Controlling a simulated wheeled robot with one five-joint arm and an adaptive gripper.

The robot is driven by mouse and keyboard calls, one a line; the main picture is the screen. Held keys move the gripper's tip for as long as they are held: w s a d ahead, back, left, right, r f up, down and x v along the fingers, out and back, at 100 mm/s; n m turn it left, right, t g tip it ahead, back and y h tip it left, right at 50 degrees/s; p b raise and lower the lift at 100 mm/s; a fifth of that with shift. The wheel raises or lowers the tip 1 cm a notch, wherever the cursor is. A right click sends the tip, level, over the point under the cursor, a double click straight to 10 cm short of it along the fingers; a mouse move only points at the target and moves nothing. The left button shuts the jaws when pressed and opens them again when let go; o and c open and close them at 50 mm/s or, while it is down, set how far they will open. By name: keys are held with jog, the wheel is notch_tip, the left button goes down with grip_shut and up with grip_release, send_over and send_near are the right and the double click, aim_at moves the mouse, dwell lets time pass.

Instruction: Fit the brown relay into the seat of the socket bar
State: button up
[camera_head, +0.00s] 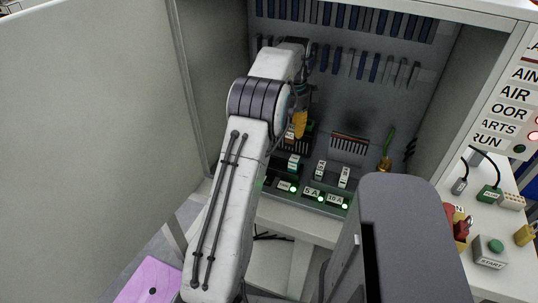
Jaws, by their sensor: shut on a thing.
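My gripper (300,103) is at the end of the white arm, inside the cabinet and pointing down. It is shut on a small orange-brown block (299,124), which I take to be the brown relay. The fingers are small and partly hidden by the arm. The block appears in front of a dark slotted part on the back wall; I cannot tell whether they touch. A dark green bar (328,199) with labels and green lights runs along the cabinet's lower front, below the block. It looks like the socket bar; I cannot make out an empty seat.
Small white modules (320,170) stand along the bar. A terminal strip (350,143) and a green-yellow cable (388,145) are to the right. The open cabinet door (95,110) bounds the left. A side table with a START box (490,252) stands at the right.

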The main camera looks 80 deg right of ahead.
jog(key=w+f+p, duration=0.1)
jog(key=w+f, duration=0.1)
jog(key=w+a+f+p, duration=0.1)
jog(key=w+f+p, duration=0.1)
jog(key=w+a+f+p, duration=0.1)
jog(key=w+f, duration=0.1)
jog(key=shift+a+f, duration=0.2)
jog(key=shift+f, duration=0.05)
jog(key=shift+f+p, duration=0.5)
jog(key=shift+f, duration=0.2)
jog(key=shift+f, duration=0.2)
jog(key=o, duration=1.1)
jog(key=shift+r, duration=0.1)
jog(key=r+b, duration=0.1)
jog(key=r, duration=0.3)
jog(key=r+b, duration=0.1)
jog(key=r, duration=0.3)
jog(key=r+b, duration=0.1)
jog(key=r, duration=0.3)
jog(key=shift+w+a+r+b, duration=0.15)
jog(key=shift+a+b, duration=0.1)
jog(key=shift+b, duration=0.1)
